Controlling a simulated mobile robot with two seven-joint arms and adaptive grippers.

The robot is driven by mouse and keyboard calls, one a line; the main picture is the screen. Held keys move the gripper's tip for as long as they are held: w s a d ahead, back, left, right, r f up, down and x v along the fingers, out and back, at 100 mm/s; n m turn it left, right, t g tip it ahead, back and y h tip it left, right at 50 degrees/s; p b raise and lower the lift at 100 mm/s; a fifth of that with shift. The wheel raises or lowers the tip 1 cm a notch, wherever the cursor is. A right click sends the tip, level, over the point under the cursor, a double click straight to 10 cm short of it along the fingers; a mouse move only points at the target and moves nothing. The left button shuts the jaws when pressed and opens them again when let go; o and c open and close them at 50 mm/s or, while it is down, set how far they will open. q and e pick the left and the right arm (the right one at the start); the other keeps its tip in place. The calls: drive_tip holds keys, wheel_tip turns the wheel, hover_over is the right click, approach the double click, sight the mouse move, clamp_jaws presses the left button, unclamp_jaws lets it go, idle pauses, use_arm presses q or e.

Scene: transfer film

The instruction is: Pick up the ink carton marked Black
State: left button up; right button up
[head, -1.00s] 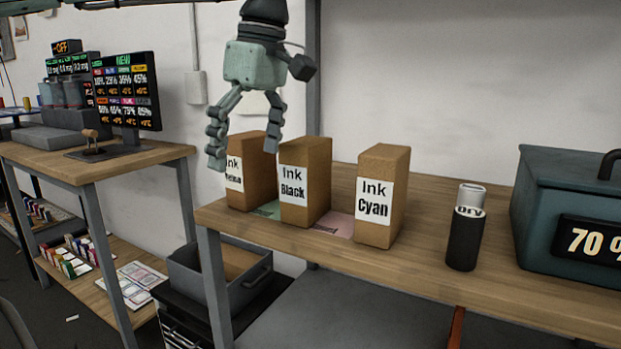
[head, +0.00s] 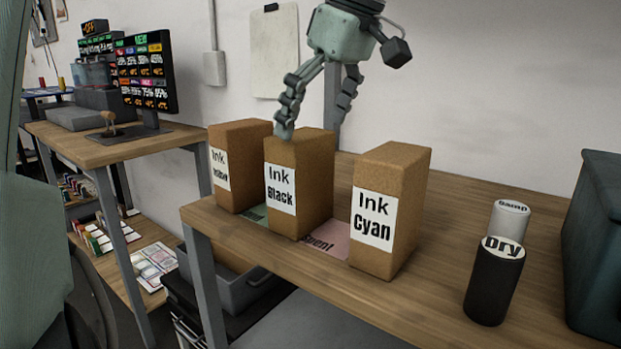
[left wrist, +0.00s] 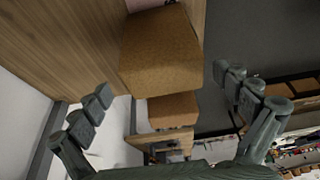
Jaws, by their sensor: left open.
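The brown carton marked Ink Black (head: 318,175) stands upright on the wooden bench, between the carton marked Ink Cyan (head: 408,185) and another ink carton (head: 240,150) whose second word is hard to read. My left gripper (head: 316,115) is open and empty, fingers pointing down. In the head view it appears above and behind the Black carton, one fingertip overlapping its top edge; I cannot tell whether they touch. In the left wrist view, a large carton top (left wrist: 160,52) and a smaller one (left wrist: 172,110) lie between the spread fingers (left wrist: 165,105); no labels show there. My right gripper is not in view.
A black cylinder marked Dry (head: 492,285) and a white one (head: 508,218) stand right of the cartons, near a dark teal box (head: 595,240). A pink sheet (head: 328,240) lies between Black and Cyan. The wall is behind; the bench ends at left.

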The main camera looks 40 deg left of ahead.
sight(301, 157)
use_arm(q)
drive_tip(key=x, duration=0.6)
drive_tip(key=shift+s+d, duration=0.1)
drive_tip(key=shift+s, duration=0.05)
drive_tip(key=shift+r, duration=0.1)
drive_tip(key=c, duration=1.6)
